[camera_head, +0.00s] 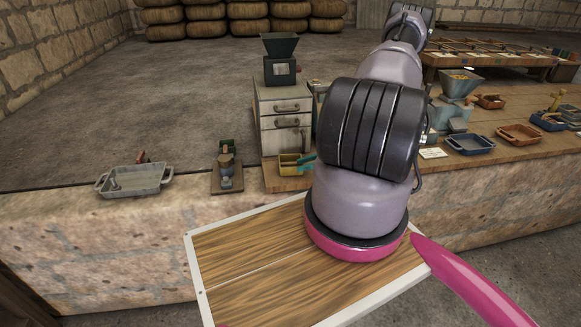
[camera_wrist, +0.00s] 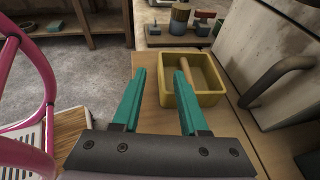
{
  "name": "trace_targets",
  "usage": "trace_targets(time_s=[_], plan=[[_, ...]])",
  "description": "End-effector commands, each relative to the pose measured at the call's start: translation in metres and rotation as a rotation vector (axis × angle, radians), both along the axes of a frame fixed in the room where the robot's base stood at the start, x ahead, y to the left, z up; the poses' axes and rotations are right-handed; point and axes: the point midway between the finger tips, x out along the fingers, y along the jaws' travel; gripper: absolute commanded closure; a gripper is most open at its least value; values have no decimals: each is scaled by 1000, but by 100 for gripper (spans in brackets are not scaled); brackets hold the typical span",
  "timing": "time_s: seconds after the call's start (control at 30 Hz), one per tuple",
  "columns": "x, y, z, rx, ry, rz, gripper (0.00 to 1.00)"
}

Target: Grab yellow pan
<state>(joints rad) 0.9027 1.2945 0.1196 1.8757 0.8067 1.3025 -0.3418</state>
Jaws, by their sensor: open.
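The yellow pan (camera_head: 289,170) is a small open box on the wooden counter, at the foot of the drawer cabinet. In the wrist view the yellow pan (camera_wrist: 208,100) is right of centre, with a wooden rod-like piece inside it. My gripper (camera_wrist: 160,71) has two teal fingers spread apart with nothing held. In the picture the near-left pan wall lies between the fingertips; the right finger overlaps the pan's inside and the left finger is outside it. Whether they reach down around the wall or hover above it, I cannot tell. In the head view, my arm hides most of the gripper.
The drawer cabinet (camera_head: 285,122) with protruding handles stands close beside the pan; one handle (camera_wrist: 276,80) is near the right finger. A small stand (camera_head: 227,172) and a grey tray (camera_head: 135,180) are to the left. Blue and orange trays lie right.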

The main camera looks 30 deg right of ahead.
Motion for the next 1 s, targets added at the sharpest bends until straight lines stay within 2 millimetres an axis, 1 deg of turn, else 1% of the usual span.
trace_targets(time_s=[0.03, 0.2, 0.47, 0.5, 0.6, 1.0], plan=[[5, 7, -4, 1, 0, 4, 57], [14, 22, -12, 0, 0, 2, 57], [16, 25, -13, -1, 0, 0, 57], [16, 25, -13, -1, 0, 0, 65], [16, 25, -12, -1, 0, 0, 100], [16, 25, -12, -1, 0, 0, 100]])
